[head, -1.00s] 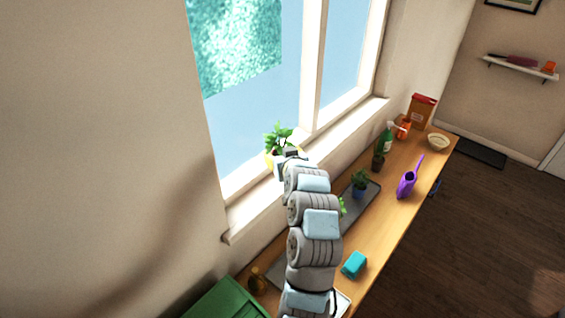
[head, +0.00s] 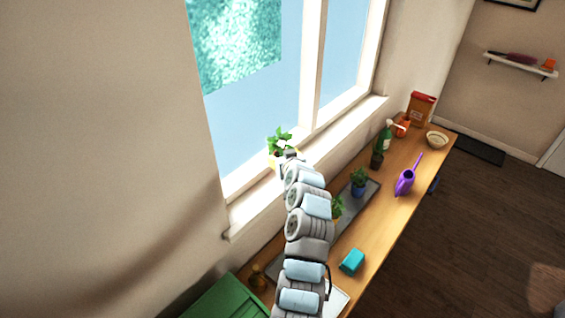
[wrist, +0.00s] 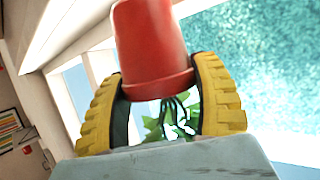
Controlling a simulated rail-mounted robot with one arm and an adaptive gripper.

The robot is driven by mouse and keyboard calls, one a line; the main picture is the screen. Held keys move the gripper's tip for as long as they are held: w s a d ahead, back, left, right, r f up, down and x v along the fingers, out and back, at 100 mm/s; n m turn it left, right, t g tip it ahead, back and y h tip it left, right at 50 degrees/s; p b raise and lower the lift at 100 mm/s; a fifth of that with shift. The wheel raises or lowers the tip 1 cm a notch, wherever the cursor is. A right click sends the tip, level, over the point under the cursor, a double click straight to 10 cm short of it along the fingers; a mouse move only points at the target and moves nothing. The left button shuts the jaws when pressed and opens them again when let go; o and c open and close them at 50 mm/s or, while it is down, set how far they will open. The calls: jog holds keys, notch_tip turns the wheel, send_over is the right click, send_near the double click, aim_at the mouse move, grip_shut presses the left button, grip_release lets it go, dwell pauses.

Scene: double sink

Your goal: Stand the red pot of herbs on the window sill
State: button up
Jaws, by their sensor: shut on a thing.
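The red pot (wrist: 150,45) sits between the yellow fingers of my gripper (wrist: 160,92) in the wrist view, and both fingers press on its sides. Its green leaves (wrist: 178,118) appear below it there, with the picture turned over. In the head view the leaves (head: 280,143) show at the end of my arm, in front of the window. My gripper (head: 285,160) hides most of the pot in that view. The white window sill (head: 250,207) runs beneath the window. The pot is over or near it; I cannot tell whether they touch.
Other potted plants (head: 360,182) stand on a dark tray on the wooden counter (head: 385,222). A purple watering can (head: 405,182), a green spray bottle (head: 385,138) and a teal block (head: 352,262) are also there. The sill right of my gripper is clear.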

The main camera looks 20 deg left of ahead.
jog(key=shift+w+f, duration=0.15)
jog(key=shift+f, duration=0.05)
notch_tip(320, 180, down, 3)
jog(key=shift+r+p, duration=0.1)
jog(key=shift+p, duration=0.55)
jog(key=shift+f+b, duration=0.3)
jog(key=shift+f, duration=0.05)
jog(key=o, duration=1.3)
jog(key=shift+c, duration=0.2)
jog(key=shift+r, duration=0.2)
